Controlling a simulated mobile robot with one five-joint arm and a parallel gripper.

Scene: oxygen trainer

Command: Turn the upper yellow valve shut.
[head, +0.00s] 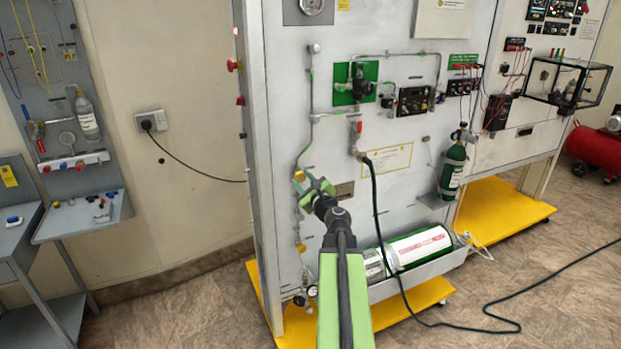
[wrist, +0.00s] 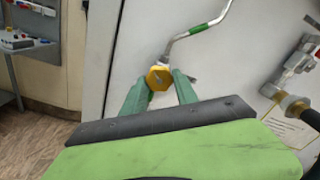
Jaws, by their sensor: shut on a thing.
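The upper yellow valve (head: 299,176) sits on the thin pipe at the left of the white panel. In the wrist view its yellow knob (wrist: 159,78) shows as a faceted cap below the bent pipe, with a grey part to its right. My gripper (head: 314,190) is at this valve, its green fingers (wrist: 160,90) on either side of the knob and shut on it. In the head view the fingers and wrist hide part of the valve. A lower yellow valve (head: 301,248) is on the same pipe, below my gripper and apart from it.
A red-handled valve (head: 357,128) with a black hose stands up and right of my gripper. A large white-and-green cylinder (head: 420,246) lies in a tray at the panel's foot. A small green bottle (head: 453,168) hangs at the right. The floor left of the panel is clear.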

